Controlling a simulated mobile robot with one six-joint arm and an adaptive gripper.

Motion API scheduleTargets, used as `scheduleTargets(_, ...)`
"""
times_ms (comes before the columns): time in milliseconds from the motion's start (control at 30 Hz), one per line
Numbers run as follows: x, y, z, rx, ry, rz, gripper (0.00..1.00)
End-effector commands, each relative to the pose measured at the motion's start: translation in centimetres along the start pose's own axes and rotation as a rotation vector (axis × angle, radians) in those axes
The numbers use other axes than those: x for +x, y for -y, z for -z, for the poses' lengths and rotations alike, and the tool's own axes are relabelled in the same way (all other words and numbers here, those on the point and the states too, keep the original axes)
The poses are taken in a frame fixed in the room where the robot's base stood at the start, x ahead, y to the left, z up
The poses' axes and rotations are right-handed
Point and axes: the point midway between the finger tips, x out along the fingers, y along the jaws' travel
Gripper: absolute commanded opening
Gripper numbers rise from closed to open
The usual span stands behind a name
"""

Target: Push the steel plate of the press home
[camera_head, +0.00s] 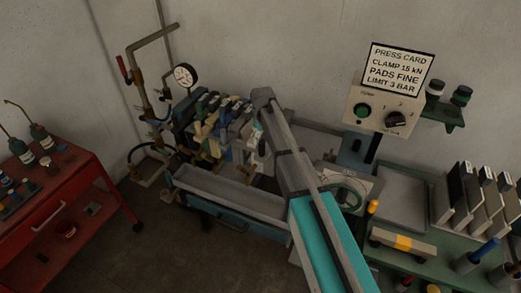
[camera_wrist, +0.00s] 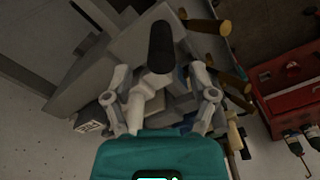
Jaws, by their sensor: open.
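The press (camera_head: 205,125) stands against the wall, left of centre in the head view, with a row of upright plates and coloured blocks. A grey steel plate (camera_head: 243,122) shows at the right end of the row, partly hidden by my arm. In the wrist view a large grey block of the press (camera_wrist: 135,42) fills the upper middle. A dark rounded handle or rod end (camera_wrist: 161,47) stands out ahead of my gripper (camera_wrist: 160,88). My gripper's fingers are apart, with nothing clearly held. I cannot tell whether they touch the press.
A grey trough (camera_head: 225,192) runs below the press. A gauge (camera_head: 185,75) and pipes stand at its left. A control box (camera_head: 380,107) with a sign (camera_head: 398,68) is to the right. A green bench (camera_head: 430,245) holds tools. A red cart (camera_head: 55,205) stands left; floor between is clear.

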Motion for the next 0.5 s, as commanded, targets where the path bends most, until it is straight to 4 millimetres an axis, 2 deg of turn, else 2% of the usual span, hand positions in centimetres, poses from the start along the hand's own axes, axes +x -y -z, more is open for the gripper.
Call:
scheduleTargets(100, 1.4, 0.0, 0.0, 0.000, 0.000, 0.000, 0.73)
scheduleTargets(500, 3.8, 0.0, 0.0, 0.000, 0.000, 0.000, 0.73)
